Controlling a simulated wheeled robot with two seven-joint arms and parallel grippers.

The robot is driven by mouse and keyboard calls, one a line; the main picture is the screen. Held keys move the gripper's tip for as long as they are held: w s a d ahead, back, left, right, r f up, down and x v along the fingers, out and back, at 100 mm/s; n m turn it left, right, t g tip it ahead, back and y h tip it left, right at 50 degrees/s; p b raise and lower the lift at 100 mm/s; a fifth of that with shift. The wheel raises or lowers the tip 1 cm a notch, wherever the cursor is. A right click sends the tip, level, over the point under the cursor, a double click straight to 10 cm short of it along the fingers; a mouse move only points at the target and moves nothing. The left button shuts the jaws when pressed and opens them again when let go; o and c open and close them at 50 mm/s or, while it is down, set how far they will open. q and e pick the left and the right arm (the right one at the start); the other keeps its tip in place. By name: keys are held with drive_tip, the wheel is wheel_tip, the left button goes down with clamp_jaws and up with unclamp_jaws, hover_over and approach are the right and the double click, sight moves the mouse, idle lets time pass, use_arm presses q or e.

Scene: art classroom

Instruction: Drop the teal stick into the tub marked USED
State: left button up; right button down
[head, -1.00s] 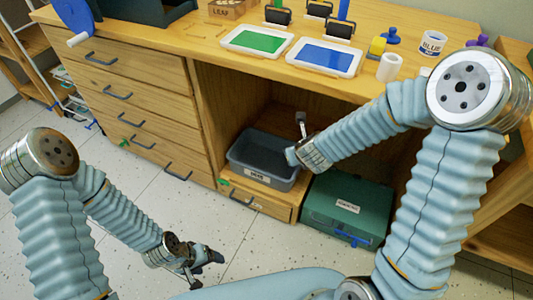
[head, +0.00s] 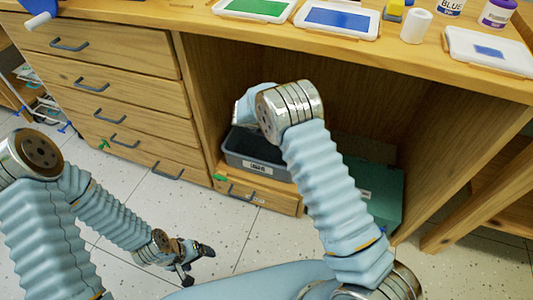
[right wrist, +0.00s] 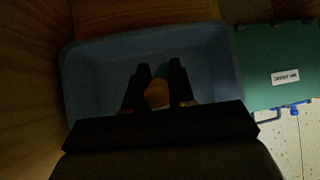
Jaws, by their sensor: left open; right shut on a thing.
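The grey-blue tub (head: 245,150) sits in the open bay under the counter; its front label is too small to read surely. In the right wrist view the tub (right wrist: 85,85) lies below my right gripper (right wrist: 160,80). The dark fingers are shut on a round orange-brown thing (right wrist: 157,94), seen over the tub's inside. No teal shows on it in the dim light, so I cannot tell whether it is the teal stick. In the head view my right arm hides that gripper and part of the tub. My left gripper (head: 197,262) is open and empty, low over the floor.
A green labelled case (head: 385,190) stands right of the tub, also in the right wrist view (right wrist: 275,55). The wooden counter (head: 400,55) overhangs the bay and bears trays and paint pots. Drawers (head: 110,85) stand left of it.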

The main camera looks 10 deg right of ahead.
use_arm(q)
wheel_tip(320, 180, down, 3)
drive_tip(key=shift+a+f+b, duration=0.1)
drive_tip(key=shift+b, duration=1.15)
use_arm(e)
wheel_tip(320, 180, down, 4)
drive_tip(key=shift+f, duration=0.15)
drive_tip(key=c, duration=0.9)
unclamp_jaws()
drive_tip(key=shift+o, duration=0.2)
use_arm(q)
drive_tip(key=shift+r+p, duration=0.75)
use_arm(e)
drive_tip(key=v, duration=1.3)
drive_tip(key=shift+s+r, duration=0.2)
drive_tip(key=shift+r, duration=0.1)
use_arm(q)
drive_tip(key=shift+r, duration=0.25)
use_arm(e)
drive_tip(key=shift+a+r, duration=0.15)
drive_tip(key=shift+r, duration=0.15)
use_arm(q)
drive_tip(key=shift+r+p, duration=1.6)
drive_tip(key=shift+p, duration=0.25)
use_arm(e)
drive_tip(key=shift+r, duration=1.7)
